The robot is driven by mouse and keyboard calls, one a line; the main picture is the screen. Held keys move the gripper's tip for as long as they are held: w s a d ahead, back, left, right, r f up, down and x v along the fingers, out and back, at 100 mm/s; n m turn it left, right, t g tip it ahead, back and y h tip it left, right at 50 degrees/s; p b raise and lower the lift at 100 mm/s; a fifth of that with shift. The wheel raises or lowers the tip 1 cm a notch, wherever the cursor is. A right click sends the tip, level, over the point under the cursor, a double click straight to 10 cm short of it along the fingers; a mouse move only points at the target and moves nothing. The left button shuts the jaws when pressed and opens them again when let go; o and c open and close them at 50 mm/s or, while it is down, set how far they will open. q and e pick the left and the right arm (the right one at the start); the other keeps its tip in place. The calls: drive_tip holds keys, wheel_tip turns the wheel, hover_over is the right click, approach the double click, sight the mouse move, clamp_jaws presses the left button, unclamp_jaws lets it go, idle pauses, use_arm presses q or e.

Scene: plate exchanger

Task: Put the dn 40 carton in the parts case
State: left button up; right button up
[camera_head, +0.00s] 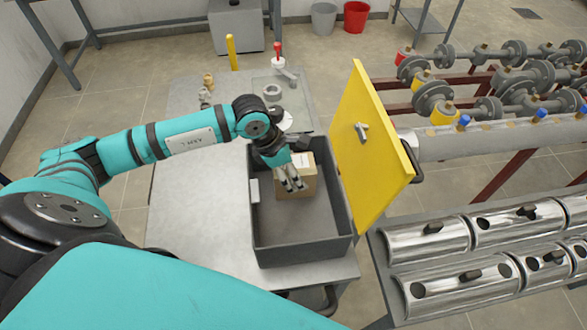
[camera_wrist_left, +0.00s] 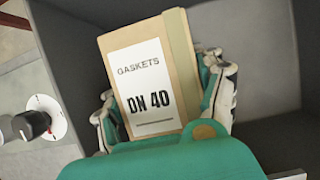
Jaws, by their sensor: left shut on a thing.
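The DN 40 carton (camera_wrist_left: 180,55) is a small tan box with a white label reading "GASKETS DN 40". In the head view the carton (camera_head: 302,176) is inside the grey parts case (camera_head: 305,255), toward its far end. My left gripper (camera_head: 292,183) reaches down into the case, with fingers on both sides of the carton. In the left wrist view the gripper (camera_wrist_left: 165,105) is shut on the carton. The carton's underside is hidden, so I cannot tell whether it touches the case floor. My right gripper is not in view.
The case stands on a grey table (camera_head: 190,220). A yellow panel (camera_head: 365,150) with a handle stands upright along the case's right side. Metal fittings and a red-topped valve (camera_head: 278,60) lie behind the case. Pipework (camera_head: 470,140) and shiny half-shells (camera_head: 440,240) are at right.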

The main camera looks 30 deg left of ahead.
use_arm(q)
drive_tip(key=shift+f, duration=0.1)
drive_tip(key=o, duration=0.9)
drive_tip(key=shift+c, duration=0.2)
drive_tip(key=shift+o, duration=0.9)
